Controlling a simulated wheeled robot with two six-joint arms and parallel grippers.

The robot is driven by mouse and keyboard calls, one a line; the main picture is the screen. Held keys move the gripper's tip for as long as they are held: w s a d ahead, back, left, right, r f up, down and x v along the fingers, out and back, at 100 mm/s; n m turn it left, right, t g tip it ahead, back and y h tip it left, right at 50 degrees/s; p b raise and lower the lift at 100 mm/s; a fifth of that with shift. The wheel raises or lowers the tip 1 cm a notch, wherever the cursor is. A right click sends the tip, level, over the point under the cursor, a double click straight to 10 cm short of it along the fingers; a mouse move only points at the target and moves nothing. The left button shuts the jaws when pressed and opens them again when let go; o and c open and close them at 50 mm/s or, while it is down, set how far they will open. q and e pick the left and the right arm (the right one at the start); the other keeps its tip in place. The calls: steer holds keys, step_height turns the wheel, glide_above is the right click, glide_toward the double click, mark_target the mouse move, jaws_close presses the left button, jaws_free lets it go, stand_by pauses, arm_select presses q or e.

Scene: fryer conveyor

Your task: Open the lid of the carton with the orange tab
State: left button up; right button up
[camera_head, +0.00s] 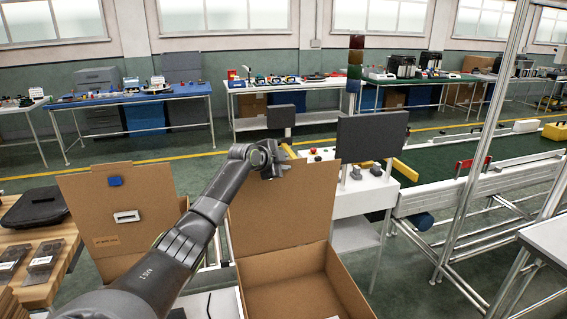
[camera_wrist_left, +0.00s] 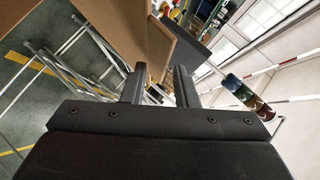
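A brown cardboard carton (camera_head: 305,285) stands at the bottom centre of the head view. Its lid (camera_head: 285,215) is raised upright at the back, and the inside shows. I cannot make out an orange tab; my gripper covers part of the lid's upper edge. My left gripper (camera_head: 275,168) is at the top of this lid. In the left wrist view the two fingers (camera_wrist_left: 160,85) are apart, with brown cardboard (camera_wrist_left: 140,35) beyond them. I cannot tell if they touch it. My right gripper is in neither view.
A second carton lid (camera_head: 125,215) with a blue tab (camera_head: 115,181) stands raised at left. A wooden table (camera_head: 40,260) with a black case (camera_head: 38,207) is beside it. A dark monitor (camera_head: 371,137) stands behind the lid; a conveyor (camera_head: 480,175) lies right.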

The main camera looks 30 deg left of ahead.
arm_select(q)
steer(key=shift+s, duration=0.1)
steer(key=b+v, duration=0.4)
steer(key=v, duration=1.3)
steer(key=shift+b, duration=0.3)
steer(key=shift+r, duration=0.1)
